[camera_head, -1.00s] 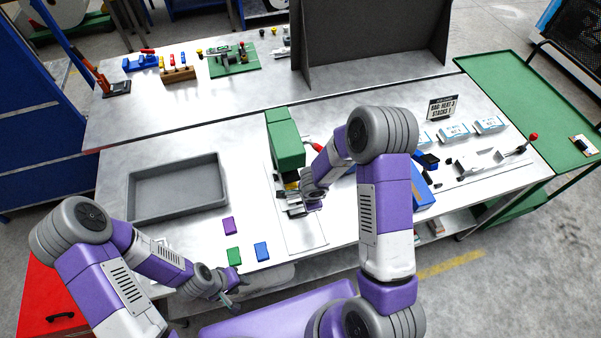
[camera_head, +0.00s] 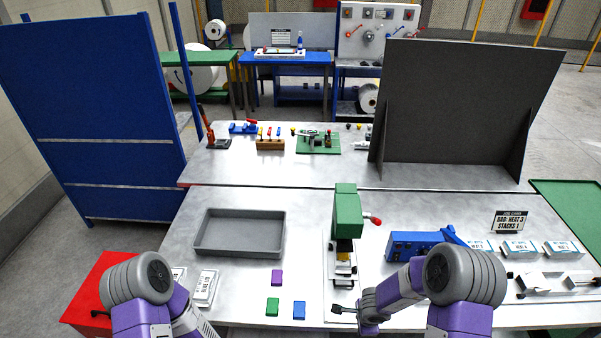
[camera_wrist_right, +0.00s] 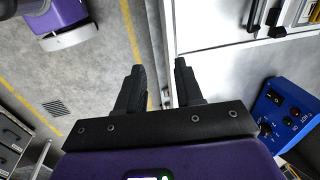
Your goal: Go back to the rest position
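My right gripper (camera_head: 352,306) is over the front edge of the metal workbench (camera_head: 200,232), just in front of the base of the green press (camera_head: 348,212). In the right wrist view its two dark fingers (camera_wrist_right: 160,78) stand apart with nothing between them; floor and the bench edge show beyond. My left arm is folded low at the left of the head view. Its gripper is below the picture or hidden.
A grey tray (camera_head: 240,250) is at the bench's left. A blue box (camera_head: 412,244) stands right of the press. A dark panel (camera_head: 455,110) rises behind. A red cabinet (camera_head: 97,288) is left.

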